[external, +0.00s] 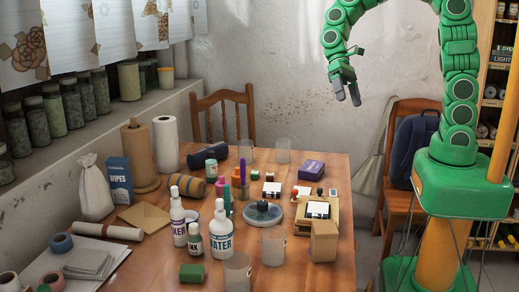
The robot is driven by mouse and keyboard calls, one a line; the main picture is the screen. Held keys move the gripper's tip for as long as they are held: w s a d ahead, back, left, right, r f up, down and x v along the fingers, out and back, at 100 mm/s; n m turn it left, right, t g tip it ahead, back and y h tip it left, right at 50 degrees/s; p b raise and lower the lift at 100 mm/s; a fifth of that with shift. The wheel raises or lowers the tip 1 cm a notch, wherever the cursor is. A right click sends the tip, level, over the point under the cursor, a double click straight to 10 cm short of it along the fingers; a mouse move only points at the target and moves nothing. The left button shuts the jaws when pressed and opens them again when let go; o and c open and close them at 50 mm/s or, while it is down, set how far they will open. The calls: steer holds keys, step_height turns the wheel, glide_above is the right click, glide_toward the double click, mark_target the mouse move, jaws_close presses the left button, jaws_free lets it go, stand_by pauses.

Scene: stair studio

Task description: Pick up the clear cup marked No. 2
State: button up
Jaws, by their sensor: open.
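Several clear cups stand upright on the wooden table (150,268). One clear cup (237,272) is at the front edge, and another clear cup (274,245) is just behind it to the right. A third clear cup (283,151) stands at the back, beside another clear cup (246,149). No number can be read on any of them, so I cannot tell which is No. 2. My gripper (348,97) hangs in the air above the table's back right side, pointing down, with its fingers apart and empty. It is apart from all the cups.
White bottles (221,238), stamps and pads crowd the middle. A cardboard box (324,242) stands at the front right, near the front cups. Paper rolls (166,145) and a white bag (95,190) stand at the left. Chairs (402,185) are behind and right.

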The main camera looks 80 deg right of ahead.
steer(key=w+d+f+m+y, duration=0.3)
steer(key=w, duration=0.5)
steer(key=m+t+y, duration=0.3)
steer(key=m+t, duration=0.2)
steer(key=m, duration=0.3)
glide_above(286, 142)
steer(key=s+a, duration=0.3)
step_height(286, 142, down, 13)
steer(key=d+f+m, duration=0.1)
steer(key=d+f, duration=0.1)
steer(key=w+d+f+m+t, duration=0.1)
steer(key=d+f, duration=0.1)
steer(key=d+f+m, duration=0.1)
steer(key=d+f, duration=0.1)
steer(key=d, duration=0.1)
steer(key=shift+w+d+f+m+t, duration=0.1)
steer(key=shift+w+f+m+t, duration=0.2)
steer(key=shift+w+a+f, duration=0.1)
steer(key=shift+a+f, duration=0.1)
steer(key=shift+x, duration=3.55)
steer(key=shift+w, duration=0.15)
steer(key=shift+c, duration=0.4)
steer(key=c, duration=1)
